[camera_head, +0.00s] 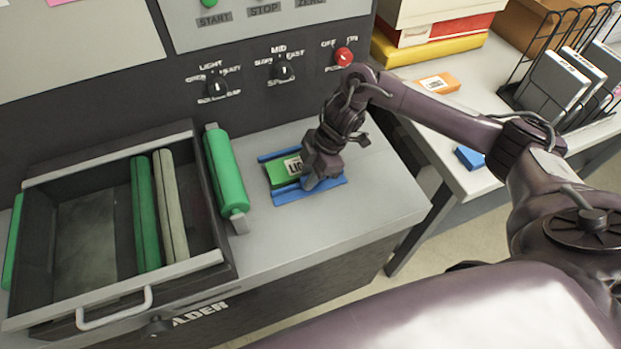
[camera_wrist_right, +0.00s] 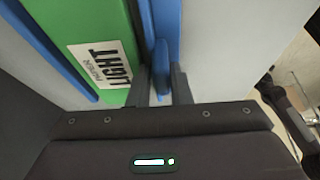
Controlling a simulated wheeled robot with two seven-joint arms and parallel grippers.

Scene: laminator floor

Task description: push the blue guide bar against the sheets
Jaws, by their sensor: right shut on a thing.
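In the right wrist view, my right gripper's fingers (camera_wrist_right: 161,88) are shut around an upright blue tab of the guide bar (camera_wrist_right: 166,30). The bar runs close along the sheets' edge; I cannot tell whether they touch. My left gripper is out of view.
Further left is an open dark tray (camera_head: 110,270) with rollers inside. A control panel with knobs and a red button (camera_head: 344,57) rises behind. A side table (camera_head: 480,186) with a wire rack stands right.

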